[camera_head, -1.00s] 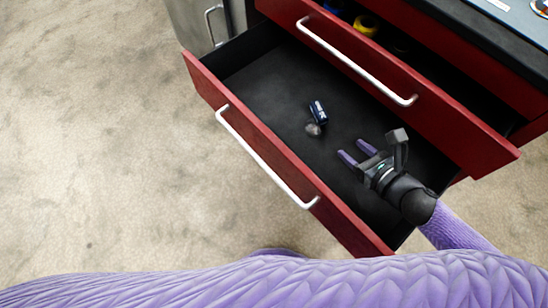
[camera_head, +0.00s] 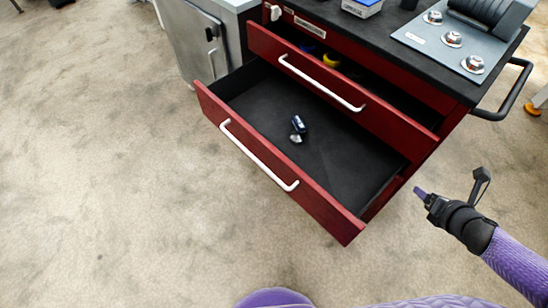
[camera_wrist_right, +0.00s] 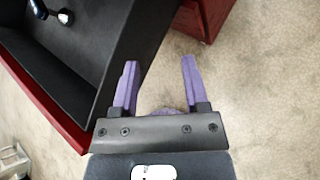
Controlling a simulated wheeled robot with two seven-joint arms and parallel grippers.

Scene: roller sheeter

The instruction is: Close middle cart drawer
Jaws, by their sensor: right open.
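The red cart has two drawers pulled out. The lower drawer (camera_head: 330,165) stands out further, with a black inside and a white bar handle (camera_head: 258,157) on its front. The upper drawer (camera_head: 325,62) is pulled out less, with its own white handle (camera_head: 320,84). I cannot tell for sure which one is the middle drawer. My right gripper (camera_head: 422,194) is open and empty, apart from the lower drawer, to its right. In the right wrist view the fingers (camera_wrist_right: 158,80) are spread beside the drawer's black and red side (camera_wrist_right: 125,50). My left gripper is not in view.
Small dark and silver items (camera_head: 298,129) lie in the lower drawer. A grey cabinet (camera_head: 195,40) stands left of the cart. A black handle (camera_head: 508,92) sticks out at the cart's right. The floor in front is clear.

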